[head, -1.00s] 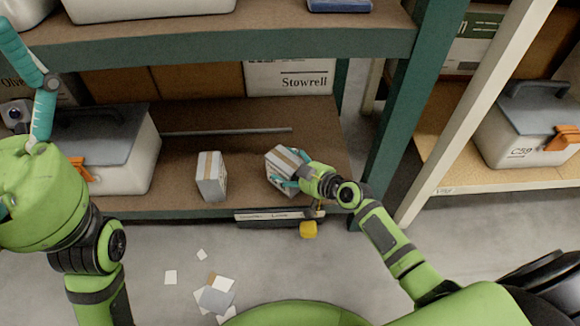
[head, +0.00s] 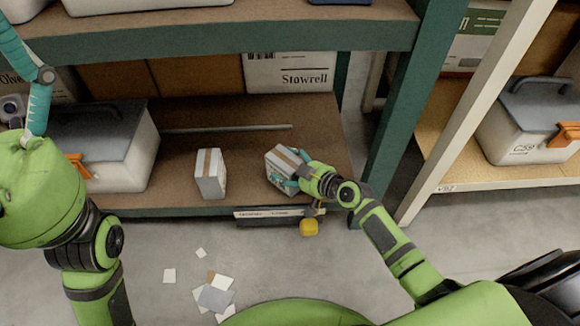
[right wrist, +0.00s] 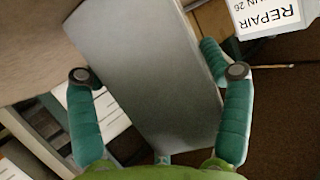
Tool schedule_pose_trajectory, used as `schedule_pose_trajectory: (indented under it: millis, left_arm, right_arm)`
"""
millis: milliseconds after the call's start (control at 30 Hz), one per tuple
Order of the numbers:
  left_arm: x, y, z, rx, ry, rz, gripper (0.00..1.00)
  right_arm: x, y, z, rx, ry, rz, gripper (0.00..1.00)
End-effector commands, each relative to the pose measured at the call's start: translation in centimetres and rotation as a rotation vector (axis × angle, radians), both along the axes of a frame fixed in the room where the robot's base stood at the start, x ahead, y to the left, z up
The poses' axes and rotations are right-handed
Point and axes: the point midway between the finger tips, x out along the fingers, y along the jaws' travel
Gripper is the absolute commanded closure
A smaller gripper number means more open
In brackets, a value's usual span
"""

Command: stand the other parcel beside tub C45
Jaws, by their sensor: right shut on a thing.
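My right gripper (head: 293,182) is shut on a pale parcel with a tan tape band (head: 281,163). It holds the parcel tilted at the right part of the lower shelf; I cannot tell whether it touches the board. In the right wrist view the parcel (right wrist: 145,75) shows as a grey face between the fingers. Another taped parcel (head: 211,176) stands upright to its left, apart from it. A pale tub with a grey lid and orange latch (head: 139,160) is further left; no code is readable on it. My left gripper (head: 38,105) is at the left edge, partly cut off.
The lower shelf (head: 238,128) is bare between the two parcels, with a thin rod lying behind. A Støwrell box (head: 290,72) stands at the back. A green upright (head: 402,115) bounds the right. Tub C59 (head: 505,135) sits on another rack. Papers (head: 215,298) litter the floor.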

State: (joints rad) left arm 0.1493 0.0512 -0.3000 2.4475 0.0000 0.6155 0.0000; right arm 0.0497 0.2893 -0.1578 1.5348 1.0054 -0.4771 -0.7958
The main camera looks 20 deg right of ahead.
Motion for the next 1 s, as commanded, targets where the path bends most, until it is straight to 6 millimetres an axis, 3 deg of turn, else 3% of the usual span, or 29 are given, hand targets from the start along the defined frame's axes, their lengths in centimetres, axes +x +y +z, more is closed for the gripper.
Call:
schedule_pose_trajectory:
  millis: [133,167,200,667,867,1000]
  left_arm:
    - [0.0,0.0,-0.4,0.000,0.000,0.000,0.00]
    - [0.0,0.0,-0.3,0.000,0.000,0.000,0.00]
    - [0.0,0.0,-0.3,0.000,0.000,0.000,0.00]
    - [0.0,0.0,-0.3,0.000,0.000,0.000,0.00]
    - [0.0,0.0,-0.3,0.000,0.000,0.000,0.00]
    - [0.0,0.0,-0.3,0.000,0.000,0.000,0.00]
  right_arm:
    - [0.1,0.0,-0.3,0.000,-0.003,-0.001,0.64]
    - [0.1,0.0,-0.2,0.001,-0.004,0.000,0.13]
    - [0.1,0.0,-0.1,0.001,-0.003,-0.001,0.00]
    - [-0.4,-0.2,-0.2,-0.001,0.002,0.000,0.00]
    - [-2.9,-1.5,0.9,-0.004,0.000,0.001,0.00]
    - [-5.6,-2.8,2.1,-0.006,0.000,0.003,0.00]
